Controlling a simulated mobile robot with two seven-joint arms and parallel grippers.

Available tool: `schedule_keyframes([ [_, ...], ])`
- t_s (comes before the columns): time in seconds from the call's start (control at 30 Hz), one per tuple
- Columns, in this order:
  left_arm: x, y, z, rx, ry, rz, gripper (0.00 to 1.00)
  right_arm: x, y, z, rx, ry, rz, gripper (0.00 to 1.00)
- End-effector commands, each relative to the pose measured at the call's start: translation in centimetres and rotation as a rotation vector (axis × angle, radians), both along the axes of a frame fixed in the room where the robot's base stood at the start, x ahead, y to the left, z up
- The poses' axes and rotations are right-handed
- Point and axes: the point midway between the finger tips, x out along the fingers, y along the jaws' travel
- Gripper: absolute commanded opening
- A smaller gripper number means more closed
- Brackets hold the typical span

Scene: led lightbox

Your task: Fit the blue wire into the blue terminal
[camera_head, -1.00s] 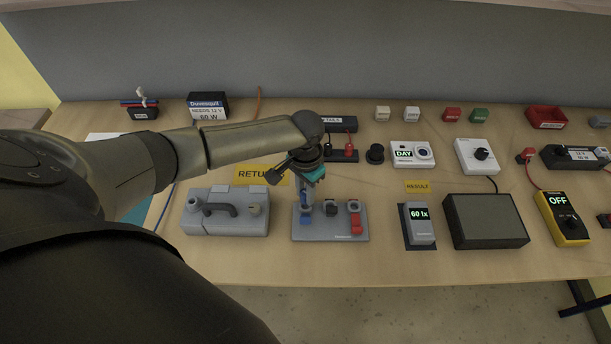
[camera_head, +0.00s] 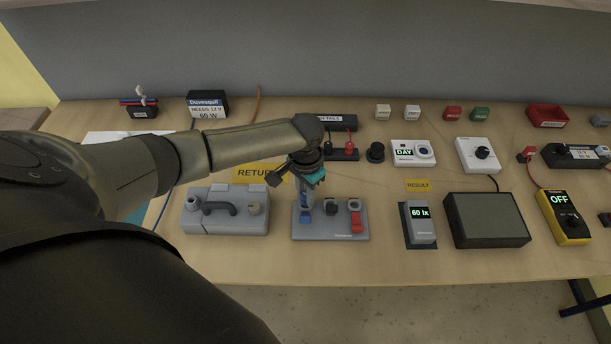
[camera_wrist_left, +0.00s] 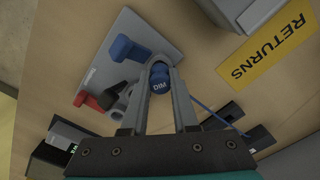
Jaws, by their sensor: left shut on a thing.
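My left gripper (camera_wrist_left: 160,95) is shut on a round blue piece marked DIM (camera_wrist_left: 158,80), seen between its fingers in the left wrist view. It looks like the end of the blue wire (camera_wrist_left: 210,113), though the join is hidden. In the head view my left gripper (camera_head: 306,196) is over the left side of the grey terminal board (camera_head: 330,236). The blue terminal's lever (camera_head: 305,218) lies just below the fingers; it also shows in the left wrist view (camera_wrist_left: 126,48). I cannot tell whether the held piece touches the terminal. My right gripper is out of view.
A red lever (camera_head: 356,222) and a dark block (camera_head: 331,207) are on the same board. A grey case with a handle (camera_head: 225,220) stands left, and a lux meter (camera_head: 419,222) right. A yellow RETURNS label (camera_head: 258,174) lies behind. Bare table runs along the front.

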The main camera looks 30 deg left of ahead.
Motion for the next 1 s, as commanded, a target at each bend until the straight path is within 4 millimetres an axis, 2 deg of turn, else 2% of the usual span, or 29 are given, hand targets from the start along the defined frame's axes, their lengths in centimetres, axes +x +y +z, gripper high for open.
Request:
schedule_keyframes([
  [0.47, 0.0, 0.0, -1.3, 0.000, 0.001, 0.001, 0.00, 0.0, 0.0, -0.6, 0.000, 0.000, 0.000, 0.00],
  [0.5, 0.0, 0.0, -1.2, 0.000, 0.001, 0.001, 0.31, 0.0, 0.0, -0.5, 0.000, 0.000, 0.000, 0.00],
  [0.8, 0.0, 0.0, -1.2, 0.000, 0.001, 0.001, 0.62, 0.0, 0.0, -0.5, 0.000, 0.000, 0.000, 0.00],
  [1.0, 0.0, 0.0, -1.2, 0.000, 0.001, 0.000, 0.62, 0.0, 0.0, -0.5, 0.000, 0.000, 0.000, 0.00],
])
